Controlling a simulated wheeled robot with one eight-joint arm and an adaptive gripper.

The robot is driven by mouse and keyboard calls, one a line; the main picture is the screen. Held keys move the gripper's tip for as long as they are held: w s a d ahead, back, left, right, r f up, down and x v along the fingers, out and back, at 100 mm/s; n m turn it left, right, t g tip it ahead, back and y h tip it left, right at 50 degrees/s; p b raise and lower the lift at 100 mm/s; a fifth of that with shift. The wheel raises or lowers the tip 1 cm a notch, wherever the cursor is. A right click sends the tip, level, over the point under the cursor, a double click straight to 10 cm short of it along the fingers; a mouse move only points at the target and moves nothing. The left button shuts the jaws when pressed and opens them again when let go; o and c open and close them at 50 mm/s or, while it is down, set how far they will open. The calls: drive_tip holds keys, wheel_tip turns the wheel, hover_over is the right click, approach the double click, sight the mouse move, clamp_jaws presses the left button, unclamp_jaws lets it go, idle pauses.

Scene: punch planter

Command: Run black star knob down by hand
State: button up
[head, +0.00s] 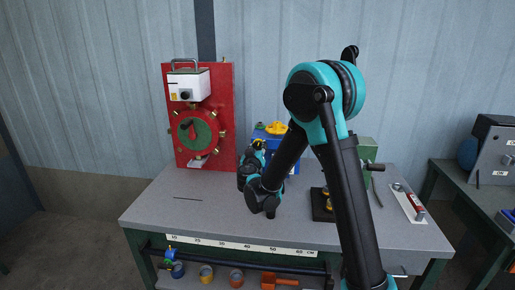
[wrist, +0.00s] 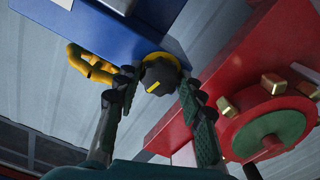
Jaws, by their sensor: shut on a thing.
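The black star knob (wrist: 158,77) sits in a yellow ring against the blue body (wrist: 130,30) in the wrist view. My gripper (wrist: 157,82) has one finger on each side of the knob and is shut on it. The exact contact of the fingertips is partly hidden by the fingers themselves. In the head view my gripper (head: 256,152) is in front of the blue unit (head: 293,167) on the bench, and the knob is too small there to make out clearly.
A red panel (head: 223,90) with a green round dial (head: 192,136) and brass studs stands left of my gripper. A yellow handle (wrist: 90,65) is close to my left finger. The grey bench top (head: 165,212) is clear at front left. A black-based fixture (head: 322,212) stands right.

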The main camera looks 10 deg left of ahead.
idle(0.5)
drive_tip(key=o, duration=1.2)
drive_tip(key=shift+c, duration=0.2)
drive_tip(key=s, duration=1.2)
drive_tip(key=shift+a, duration=0.2)
drive_tip(key=shift+s, duration=0.1)
drive_tip(key=s, duration=1.2)
drive_tip(key=shift+a, duration=0.2)
